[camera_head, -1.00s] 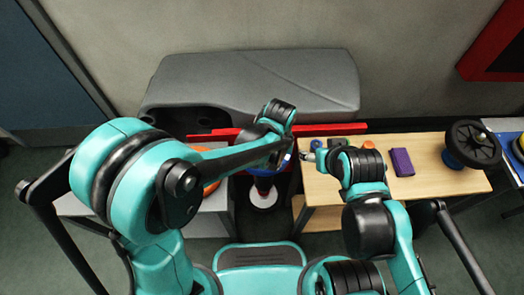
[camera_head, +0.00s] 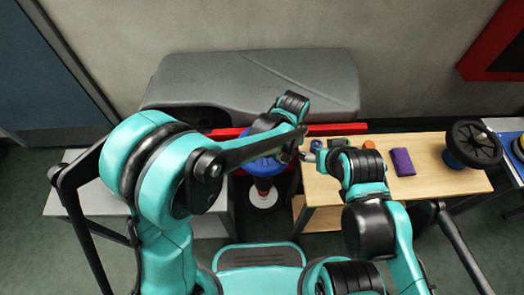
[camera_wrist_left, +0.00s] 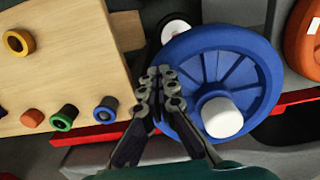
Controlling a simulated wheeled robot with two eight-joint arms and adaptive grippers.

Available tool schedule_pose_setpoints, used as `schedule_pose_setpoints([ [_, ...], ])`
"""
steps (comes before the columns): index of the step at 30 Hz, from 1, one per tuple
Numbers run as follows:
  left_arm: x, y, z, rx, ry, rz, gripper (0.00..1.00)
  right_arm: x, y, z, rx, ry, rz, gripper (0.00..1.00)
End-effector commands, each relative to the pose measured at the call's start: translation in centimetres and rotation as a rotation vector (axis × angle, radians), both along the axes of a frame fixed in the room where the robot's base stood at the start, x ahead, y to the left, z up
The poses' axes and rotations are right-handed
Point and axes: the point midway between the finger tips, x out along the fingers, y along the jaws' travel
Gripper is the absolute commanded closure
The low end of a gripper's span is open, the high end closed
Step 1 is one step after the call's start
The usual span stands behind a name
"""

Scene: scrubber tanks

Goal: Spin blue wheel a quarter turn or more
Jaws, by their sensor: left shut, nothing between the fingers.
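The blue wheel (camera_head: 262,168) is partly hidden behind my left arm in the head view. The left wrist view shows the wheel (camera_wrist_left: 257,58) with spokes and a white knob (camera_wrist_left: 222,118) on it. My left gripper (camera_wrist_left: 162,72) is shut and empty, its fingertips overlapping the left part of the rim, to the left of the knob. I cannot tell whether they touch the wheel. In the head view, the left gripper is mostly hidden by its own arm. My right gripper (camera_head: 309,157) is at the left end of the wooden table; its finger opening is too small to judge.
The wooden table (camera_head: 440,181) bears a purple block (camera_head: 402,161), a black wheel (camera_head: 473,144) and several small coloured pieces. A red bar (camera_head: 338,129) and a grey tank (camera_head: 250,80) lie behind. An orange object (camera_wrist_left: 304,40) is right of the wheel.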

Motion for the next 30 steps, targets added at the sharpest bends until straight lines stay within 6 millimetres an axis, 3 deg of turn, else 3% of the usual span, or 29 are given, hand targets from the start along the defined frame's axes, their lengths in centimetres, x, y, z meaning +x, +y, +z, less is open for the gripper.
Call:
schedule_pose_setpoints([
  [8,0.0,0.0,0.7,0.000,0.000,0.000,1.00,0.0,0.0,0.6,0.000,0.000,0.000,0.32],
  [24,-0.1,0.0,6.4,0.000,0.000,0.000,1.00,0.0,0.0,4.8,0.000,0.000,0.000,0.32],
  [30,0.0,0.0,7.1,0.000,0.000,0.000,1.00,0.0,0.0,5.2,0.000,0.000,0.000,0.32],
])
